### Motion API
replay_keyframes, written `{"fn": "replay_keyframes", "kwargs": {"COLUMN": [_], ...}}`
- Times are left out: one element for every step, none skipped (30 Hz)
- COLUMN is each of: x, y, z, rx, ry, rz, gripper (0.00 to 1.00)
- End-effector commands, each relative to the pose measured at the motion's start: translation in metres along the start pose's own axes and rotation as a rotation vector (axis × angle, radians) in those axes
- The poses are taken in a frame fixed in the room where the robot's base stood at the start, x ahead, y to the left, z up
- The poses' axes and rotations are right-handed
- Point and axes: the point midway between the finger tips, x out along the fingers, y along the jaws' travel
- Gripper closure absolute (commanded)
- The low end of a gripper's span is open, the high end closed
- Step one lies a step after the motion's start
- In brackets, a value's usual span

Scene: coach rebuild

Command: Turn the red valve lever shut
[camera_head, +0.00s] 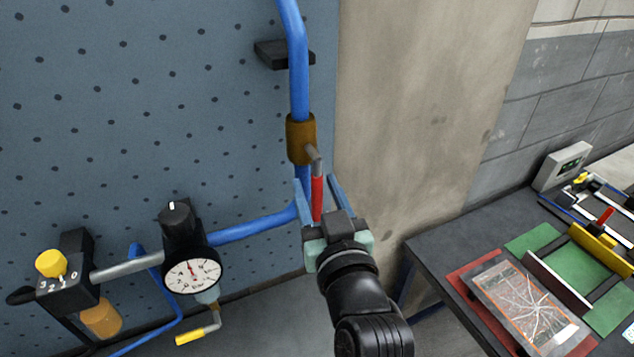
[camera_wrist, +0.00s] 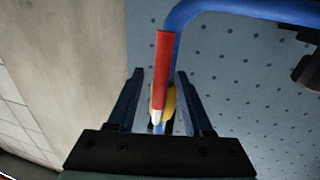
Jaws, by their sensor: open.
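The red valve lever (camera_head: 317,197) hangs down along the blue pipe from a grey stem on a brown valve body (camera_head: 300,139). My gripper (camera_head: 318,186) is open, with one finger on each side of the lever. In the wrist view the red lever (camera_wrist: 162,72) stands between the two fingers of my gripper (camera_wrist: 157,76), with a gap visible on either side. Its pale end points toward the palm. A yellowish-brown part (camera_wrist: 170,100), likely the valve body, shows partly behind the lever.
The blue pipe (camera_head: 297,75) runs up the dotted blue panel, held by a black bracket (camera_head: 270,54). A round gauge (camera_head: 192,275) and a yellow-knobbed unit (camera_head: 52,264) are at left. A concrete pillar (camera_head: 425,100) stands right of the pipe. A dark bench (camera_head: 440,250) holds a cracked-screen device (camera_head: 530,305).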

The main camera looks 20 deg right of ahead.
Motion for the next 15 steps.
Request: {"fn": "replay_keyframes", "kwargs": {"x": [0.0011,0.0013,0.0014,0.0014,0.0014,0.0013,0.0013,0.0013,0.0012,0.0012,0.0012,0.0011,0.0011,0.0011,0.0011], "y": [0.0000,-0.0001,-0.0001,-0.0001,-0.0001,-0.0002,-0.0001,-0.0002,-0.0002,-0.0002,-0.0002,-0.0002,-0.0002,-0.0002,-0.0002], "z": [-0.0001,0.0001,0.0002,0.0003,0.0003,0.0003,0.0003,0.0003,0.0003,0.0003,0.0002,0.0002,0.0002,0.0002,0.0002], "rx": [0.000,0.000,0.000,0.000,0.000,0.000,0.000,0.000,0.000,0.000,0.000,0.000,0.000,0.000,0.000], "ry": [0.000,0.000,0.000,0.000,0.000,0.000,0.000,0.000,0.000,0.000,0.000,0.000,0.000,0.000,0.000], "rz": [0.000,0.000,0.000,0.000,0.000,0.000,0.000,0.000,0.000,0.000,0.000,0.000,0.000,0.000,0.000], "gripper": [0.49,0.49,0.49,0.49,0.49,0.49,0.49,0.49,0.55,0.60,0.65,0.73,0.78,0.83,0.91]}}
